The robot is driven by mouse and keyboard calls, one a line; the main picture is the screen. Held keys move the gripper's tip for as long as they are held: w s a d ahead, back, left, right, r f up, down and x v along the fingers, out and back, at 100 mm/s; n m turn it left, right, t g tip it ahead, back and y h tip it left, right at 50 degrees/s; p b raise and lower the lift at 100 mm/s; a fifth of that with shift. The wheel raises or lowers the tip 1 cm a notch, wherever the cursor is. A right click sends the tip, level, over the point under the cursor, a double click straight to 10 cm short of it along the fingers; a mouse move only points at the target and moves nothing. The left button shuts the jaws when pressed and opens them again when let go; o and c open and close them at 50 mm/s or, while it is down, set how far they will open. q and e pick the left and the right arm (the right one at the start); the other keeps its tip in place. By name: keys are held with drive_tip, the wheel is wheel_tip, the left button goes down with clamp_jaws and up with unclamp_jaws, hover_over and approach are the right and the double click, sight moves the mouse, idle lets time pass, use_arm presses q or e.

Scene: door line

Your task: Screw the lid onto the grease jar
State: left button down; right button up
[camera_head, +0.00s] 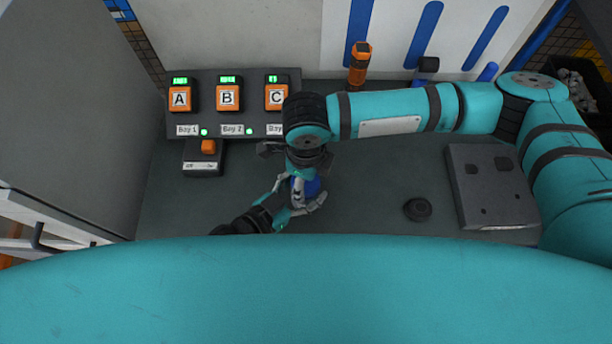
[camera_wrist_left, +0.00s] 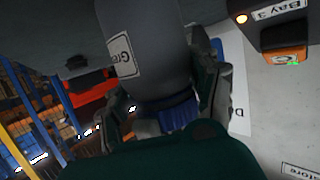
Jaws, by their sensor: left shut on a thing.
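The grease jar (camera_wrist_left: 150,50) is a dark grey body with a white label reading "Gre" in the left wrist view. A blue part (camera_wrist_left: 172,114) at its end may be the lid; I cannot tell whether it is seated. My left gripper (camera_wrist_left: 160,110) is shut around the jar near the blue part. In the head view the blue part (camera_head: 307,187) shows below my right gripper (camera_head: 304,180), which points down over it. The right fingertips are largely hidden, so I cannot tell whether they touch it. My left gripper (camera_head: 298,198) reaches in from the lower left.
A black round disc (camera_head: 417,209) lies on the dark bench (camera_head: 370,170). A grey plate (camera_head: 492,185) lies at right. Orange units A, B and C (camera_head: 228,96) stand at the back, with a small orange-topped box (camera_head: 204,158) before them. An orange-and-black tool (camera_head: 359,65) stands behind.

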drive_tip(key=c, duration=0.4)
drive_tip(key=m, duration=0.5)
drive_tip(key=shift+s+a, duration=0.1)
drive_tip(key=shift+s, duration=0.05)
drive_tip(key=m, duration=0.4)
drive_tip(key=shift+m, duration=0.4)
drive_tip(key=o, duration=1.3)
drive_tip(key=shift+r, duration=0.1)
